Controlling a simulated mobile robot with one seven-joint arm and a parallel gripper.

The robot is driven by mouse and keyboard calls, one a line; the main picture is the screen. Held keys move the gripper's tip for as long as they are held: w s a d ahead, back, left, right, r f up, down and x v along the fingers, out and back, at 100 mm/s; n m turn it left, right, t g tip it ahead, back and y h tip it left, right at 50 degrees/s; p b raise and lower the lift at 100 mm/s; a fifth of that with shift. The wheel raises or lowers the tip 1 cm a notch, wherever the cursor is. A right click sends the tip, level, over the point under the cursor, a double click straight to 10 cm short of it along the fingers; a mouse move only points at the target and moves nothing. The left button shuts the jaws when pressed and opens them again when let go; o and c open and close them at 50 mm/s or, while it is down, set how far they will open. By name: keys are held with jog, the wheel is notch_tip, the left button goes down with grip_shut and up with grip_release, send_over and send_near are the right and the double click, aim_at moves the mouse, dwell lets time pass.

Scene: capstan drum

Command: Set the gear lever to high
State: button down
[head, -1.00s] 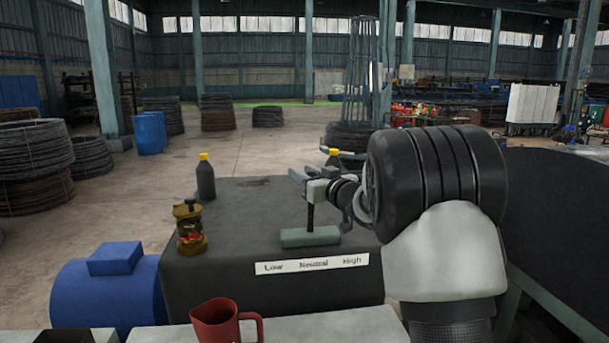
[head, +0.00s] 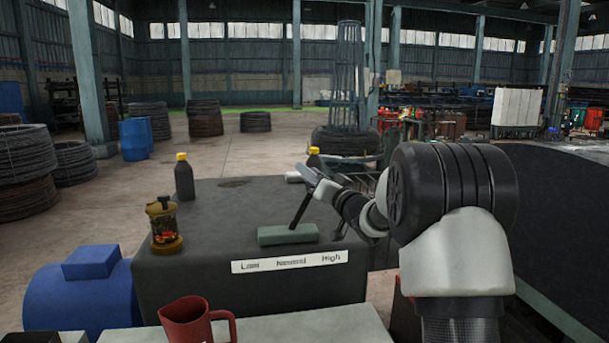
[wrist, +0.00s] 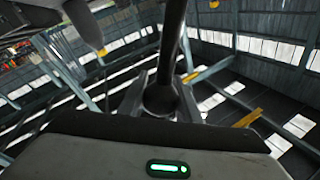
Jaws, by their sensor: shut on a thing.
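The gear lever (head: 301,210) is a dark rod rising from a grey-green base block (head: 287,235) on top of the dark gearbox housing. It leans to the right, toward the High end of the white label plate (head: 289,262), which reads Low, Neutral, High from left to right. My gripper (head: 315,183) is shut on the lever's upper end, which the fingers partly hide. In the wrist view the dark lever rod (wrist: 172,45) runs down to its rounded end between the fingers.
A brass-coloured oiler (head: 163,222) and a dark bottle with a yellow cap (head: 184,178) stand on the left of the housing. Another yellow-capped bottle (head: 314,158) is behind my gripper. A red mug (head: 188,322) stands in front, and a blue motor (head: 75,300) is at left.

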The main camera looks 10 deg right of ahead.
jog(key=shift+d+f, duration=0.15)
jog(key=shift+f, duration=0.05)
jog(key=c, duration=1.3)
grip_release()
jog(key=shift+d, duration=0.1)
jog(key=shift+c, duration=0.2)
jog(key=shift+r, duration=0.1)
jog(key=b+v, duration=0.3)
jog(key=v, duration=1.4)
jog(key=shift+s, duration=0.2)
